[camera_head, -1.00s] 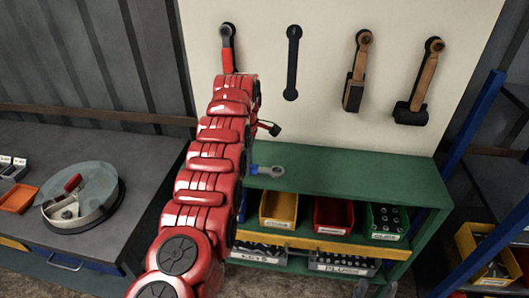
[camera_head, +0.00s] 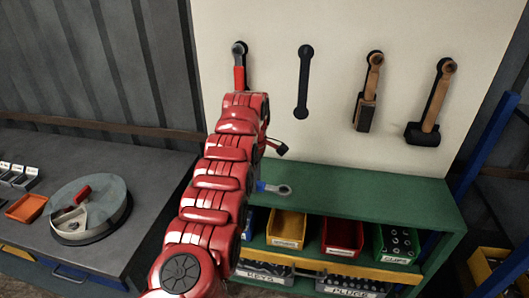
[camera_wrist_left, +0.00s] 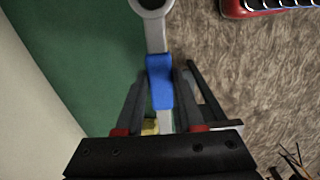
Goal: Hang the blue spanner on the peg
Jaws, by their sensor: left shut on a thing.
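The blue spanner (camera_head: 273,188) has a blue grip and a grey ring end. In the head view it shows just right of my red left arm, in front of the green shelf top. In the left wrist view my left gripper (camera_wrist_left: 161,88) is shut on the spanner's blue grip (camera_wrist_left: 160,80), and the ring end points up, cut by the frame edge. In the head view my left gripper is mostly hidden behind its arm. On the pale board, an empty black spanner outline (camera_head: 304,85) has a dark peg (camera_head: 305,51) at its top. My right gripper is out of view.
A red-handled tool (camera_head: 239,68) hangs left of the outline, and two wooden-handled hammers (camera_head: 368,92) (camera_head: 431,105) hang right of it. The green shelf (camera_head: 385,190) below holds several bins. A grey bench (camera_head: 130,165) stands at left.

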